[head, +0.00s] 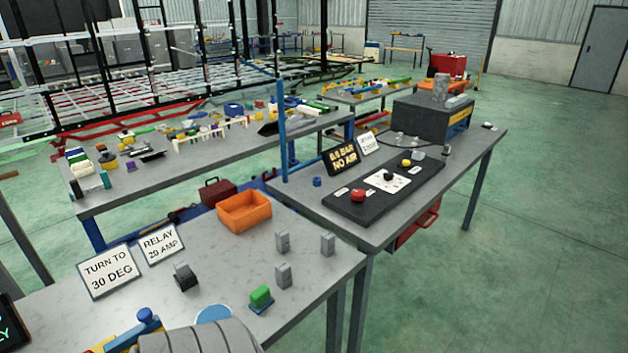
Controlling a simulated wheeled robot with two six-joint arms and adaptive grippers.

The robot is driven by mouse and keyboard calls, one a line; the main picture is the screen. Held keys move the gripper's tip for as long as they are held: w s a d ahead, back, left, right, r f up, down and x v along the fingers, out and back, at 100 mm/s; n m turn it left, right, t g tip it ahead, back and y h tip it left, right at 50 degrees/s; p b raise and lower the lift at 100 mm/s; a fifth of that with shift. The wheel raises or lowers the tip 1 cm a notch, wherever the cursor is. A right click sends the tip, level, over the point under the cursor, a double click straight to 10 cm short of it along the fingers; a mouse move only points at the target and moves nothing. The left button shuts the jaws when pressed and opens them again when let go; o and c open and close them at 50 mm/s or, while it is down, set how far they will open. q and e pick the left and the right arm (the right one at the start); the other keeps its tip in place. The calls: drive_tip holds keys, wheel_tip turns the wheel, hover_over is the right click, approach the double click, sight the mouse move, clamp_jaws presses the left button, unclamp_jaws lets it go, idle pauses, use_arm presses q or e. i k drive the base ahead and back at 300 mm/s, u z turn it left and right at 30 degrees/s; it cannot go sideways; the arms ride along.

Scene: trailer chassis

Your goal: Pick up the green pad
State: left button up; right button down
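A small green block (261,295) sits on a thin blue base (262,306) near the front right of the near grey table (335,262). It is the nearest green piece in the head view, but I cannot tell whether it is the green pad. Other small green pieces lie on the long table behind, including one at its left end (77,156) and one near its right end (318,106). They are too small to identify surely. Neither of my grippers shows in the head view.
Several grey blocks (283,275), an orange bin (244,211), a black switch (186,277) and two signs (108,272) stand on the near table. A grey ribbed shape (197,338) covers its front edge. A right-hand table holds a black button panel (338,208). Green floor at right is clear.

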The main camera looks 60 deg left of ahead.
sight(261, 300)
drive_tip(key=i, duration=1.2)
drive_tip(key=u, duration=2.25)
